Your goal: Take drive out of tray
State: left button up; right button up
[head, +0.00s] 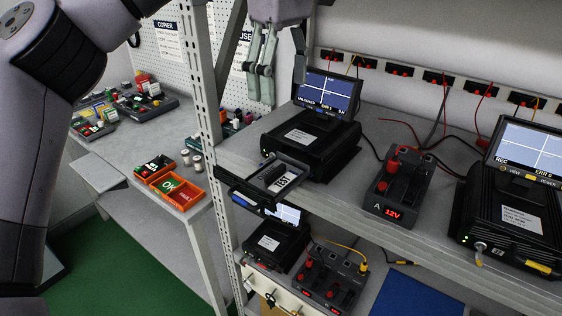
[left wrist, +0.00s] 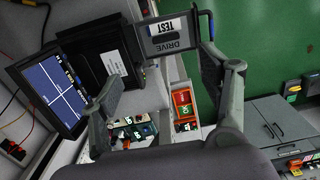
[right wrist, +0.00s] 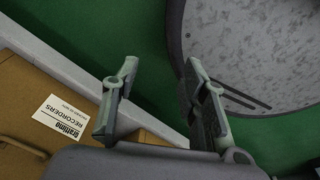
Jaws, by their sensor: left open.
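The drive (head: 278,177) is a dark block with a white TEST label. It lies in the pulled-out tray (head: 236,182) of the black recorder (head: 309,140) on the upper rack shelf. In the left wrist view the drive (left wrist: 166,38) shows near the top, beyond my fingers. My left gripper (head: 281,85) is open and empty, above the recorder and higher than the tray. It shows in the left wrist view (left wrist: 160,78) with fingers wide apart. My right gripper (right wrist: 157,80) is open and empty, over a floor area with a cardboard box (right wrist: 45,125).
A screen (head: 327,92) stands on the recorder. A 12V power unit (head: 400,188) with red plugs and a second recorder (head: 510,210) stand to the right. A lower shelf holds similar gear.

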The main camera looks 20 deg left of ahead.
pick_arm(q)
jog(key=b, duration=0.2)
send_over(277, 171)
notch_tip(277, 171, down, 7)
jog(key=f, duration=0.4)
jog(key=shift+w+d+p, duration=0.25)
jog(key=shift+p, duration=0.15)
jog(key=shift+f, duration=0.25)
jog(key=f, duration=0.1)
jog(key=f+p, duration=0.1)
jog(key=f, duration=0.2)
jog(key=shift+s+a+f+p, duration=0.25)
jog(key=shift+f+p, duration=0.05)
jog(key=shift+f, duration=0.4)
pick_arm(e)
jog(key=s, duration=0.2)
jog(key=shift+s+r, duration=0.1)
jog(key=shift+s, duration=0.3)
pick_arm(q)
jog(key=shift+c, duration=0.4)
